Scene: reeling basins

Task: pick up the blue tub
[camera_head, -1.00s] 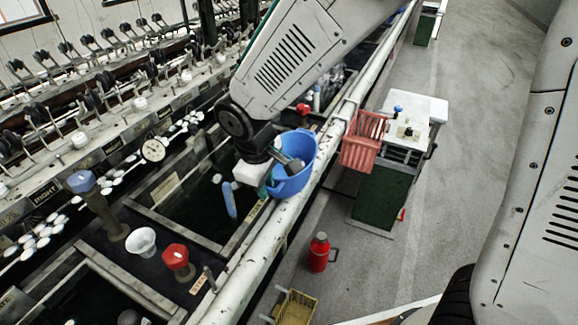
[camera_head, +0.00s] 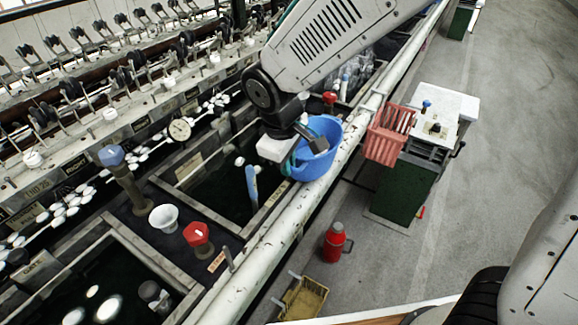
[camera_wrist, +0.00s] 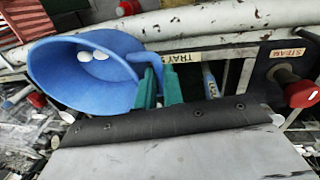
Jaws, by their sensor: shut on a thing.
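The blue tub (camera_head: 322,158) is at the end of my arm in the head view, by the white rail. In the wrist view the tub (camera_wrist: 75,75) fills the upper left, its open mouth facing the camera. White round pieces (camera_wrist: 92,55) lie inside it. In the head view my gripper (camera_head: 290,160) is partly hidden by the wrist. I cannot tell whether the tub touches the rail.
A white pipe rail (camera_head: 285,222) runs along the basins. A red basket (camera_head: 388,135) hangs by a white-topped cabinet (camera_head: 440,115). A red flask (camera_head: 335,242) and a yellow crate (camera_head: 303,298) stand on the floor. A red valve knob (camera_head: 197,234) rises near the basins.

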